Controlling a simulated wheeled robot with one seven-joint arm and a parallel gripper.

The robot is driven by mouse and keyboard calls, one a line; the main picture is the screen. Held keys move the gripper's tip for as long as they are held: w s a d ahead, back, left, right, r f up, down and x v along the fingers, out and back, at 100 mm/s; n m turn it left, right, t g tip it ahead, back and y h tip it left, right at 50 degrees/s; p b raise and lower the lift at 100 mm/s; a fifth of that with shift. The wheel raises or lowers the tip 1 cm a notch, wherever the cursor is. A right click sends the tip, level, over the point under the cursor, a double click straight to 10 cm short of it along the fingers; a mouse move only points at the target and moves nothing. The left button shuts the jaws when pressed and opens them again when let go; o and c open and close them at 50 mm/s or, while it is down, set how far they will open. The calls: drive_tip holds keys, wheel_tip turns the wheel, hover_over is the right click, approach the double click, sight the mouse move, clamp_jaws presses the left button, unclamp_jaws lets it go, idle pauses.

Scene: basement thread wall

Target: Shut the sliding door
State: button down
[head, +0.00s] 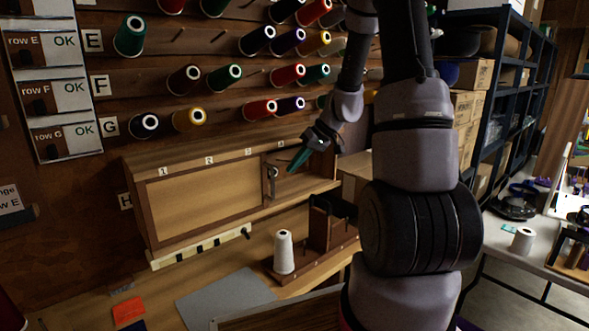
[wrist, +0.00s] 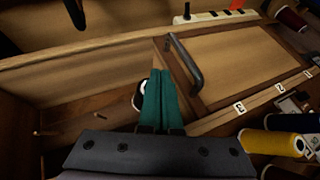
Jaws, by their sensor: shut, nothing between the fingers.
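The sliding door (head: 205,195) is a framed light-wood panel on a low wooden cabinet (head: 128,180). It covers the left and middle of the cabinet front, leaving the right end open. Its dark upright bar handle (head: 272,183) is at the door's right edge; in the wrist view the handle (wrist: 184,62) is right of my fingers. My gripper (head: 298,160) has green fingers pressed together, empty, at the open part just right of the handle. The fingers (wrist: 161,80) look apart from the handle in the wrist view; depth is hard to judge.
Inside the opening are pegs and a partly hidden white-ended spool (wrist: 138,95). Thread spools on pegs fill the wall above. A white cone (head: 284,252) and a wooden stand (head: 320,225) are on the bench in front. A grey mat (head: 225,298) lies nearer.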

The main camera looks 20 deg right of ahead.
drive_tip(key=v, duration=1)
drive_tip(key=s+a+r+m+t+h, duration=0.1)
drive_tip(key=s+a+r+m+h, duration=0.1)
drive_tip(key=s+r, duration=0.5)
drive_tip(key=s+a+r+m+t+h, duration=0.2)
drive_tip(key=s+a+r+m, duration=0.3)
drive_tip(key=s, duration=0.7)
drive_tip(key=shift+s+a+r, duration=0.35)
drive_tip(key=shift+a+r, duration=0.6)
drive_tip(key=shift+a, duration=0.1)
